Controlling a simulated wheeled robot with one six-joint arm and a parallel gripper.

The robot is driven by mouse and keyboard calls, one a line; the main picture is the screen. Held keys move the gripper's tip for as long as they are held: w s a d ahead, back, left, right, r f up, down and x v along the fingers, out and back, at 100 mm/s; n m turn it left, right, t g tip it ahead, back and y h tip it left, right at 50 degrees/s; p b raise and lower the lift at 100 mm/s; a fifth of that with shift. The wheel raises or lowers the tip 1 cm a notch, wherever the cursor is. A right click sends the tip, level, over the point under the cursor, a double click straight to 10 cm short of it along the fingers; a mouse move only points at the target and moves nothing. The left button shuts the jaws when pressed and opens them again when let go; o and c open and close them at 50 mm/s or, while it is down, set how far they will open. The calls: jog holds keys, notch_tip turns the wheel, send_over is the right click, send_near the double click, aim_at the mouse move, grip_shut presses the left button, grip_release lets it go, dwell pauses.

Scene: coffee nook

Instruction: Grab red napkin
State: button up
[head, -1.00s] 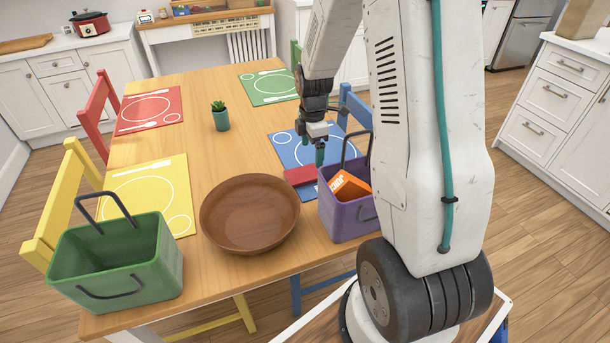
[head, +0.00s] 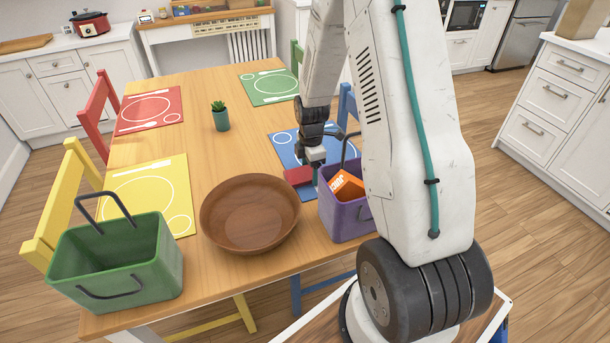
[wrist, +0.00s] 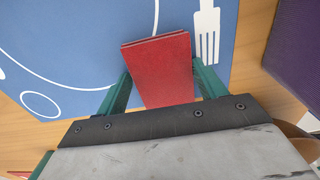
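The red napkin (head: 298,176) is a flat folded rectangle by the near edge of the blue placemat (head: 284,153). In the wrist view, the napkin (wrist: 160,65) lies between the two green fingers of my gripper (wrist: 163,75), slightly turned relative to them. A strip of blue shows between the left finger and the napkin, and the right finger is very close to its edge. My gripper (head: 315,172) is open, low over the table; I cannot tell whether the tips touch the napkin.
A purple basket (head: 345,215) holding an orange box (head: 347,186) stands just right of the napkin. A brown wooden bowl (head: 250,213) is to the left, and a green basket (head: 115,265) is further left. A potted plant (head: 221,118) stands mid-table.

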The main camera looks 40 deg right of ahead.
jog(key=c, duration=0.5)
